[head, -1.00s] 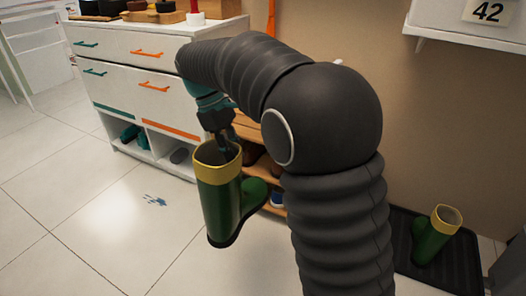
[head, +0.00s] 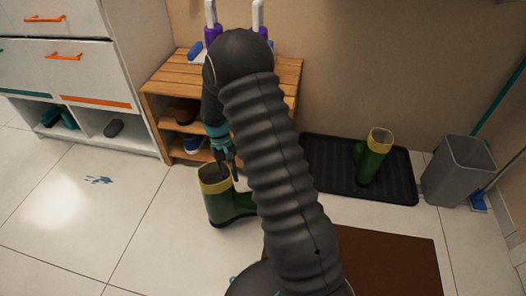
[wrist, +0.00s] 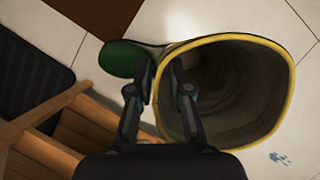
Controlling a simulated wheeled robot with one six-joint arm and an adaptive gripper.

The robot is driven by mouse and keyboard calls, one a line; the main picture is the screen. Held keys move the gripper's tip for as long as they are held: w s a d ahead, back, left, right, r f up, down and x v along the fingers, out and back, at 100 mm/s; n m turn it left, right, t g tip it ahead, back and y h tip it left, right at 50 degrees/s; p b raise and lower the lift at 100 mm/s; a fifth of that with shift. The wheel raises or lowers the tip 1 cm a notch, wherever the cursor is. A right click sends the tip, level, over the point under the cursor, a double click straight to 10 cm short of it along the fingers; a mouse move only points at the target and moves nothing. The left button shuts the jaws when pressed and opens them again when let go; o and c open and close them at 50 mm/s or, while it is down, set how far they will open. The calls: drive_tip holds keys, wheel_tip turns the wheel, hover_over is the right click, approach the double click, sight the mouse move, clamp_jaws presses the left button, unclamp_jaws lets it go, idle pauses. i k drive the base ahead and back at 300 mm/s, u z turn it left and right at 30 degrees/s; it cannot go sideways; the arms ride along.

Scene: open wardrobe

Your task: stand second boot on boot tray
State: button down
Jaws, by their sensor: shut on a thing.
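My gripper (head: 226,165) is shut on the rim of a green boot (head: 224,208) with a yellow top band. In the wrist view the boot's open mouth (wrist: 225,90) faces the camera, with one finger inside the shaft and one outside. The boot hangs upright in front of the wooden shelf, toe to the right; my arm hides part of the toe. The black boot tray (head: 330,165) lies against the wall to the right. The other green boot (head: 371,160) stands upright on the tray's right part. The tray's left part is bare where visible.
A wooden shoe shelf (head: 165,88) stands behind the held boot. A grey bin (head: 458,170) and a blue dustpan (head: 479,200) are right of the tray. A brown mat (head: 385,262) lies in front of it. White drawers (head: 70,60) stand at left.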

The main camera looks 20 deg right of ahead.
sight(322, 161)
drive_tip(key=u, duration=1.8)
drive_tip(key=i, duration=1.1)
drive_tip(key=z, duration=4.15)
drive_tip(key=i, duration=0.5)
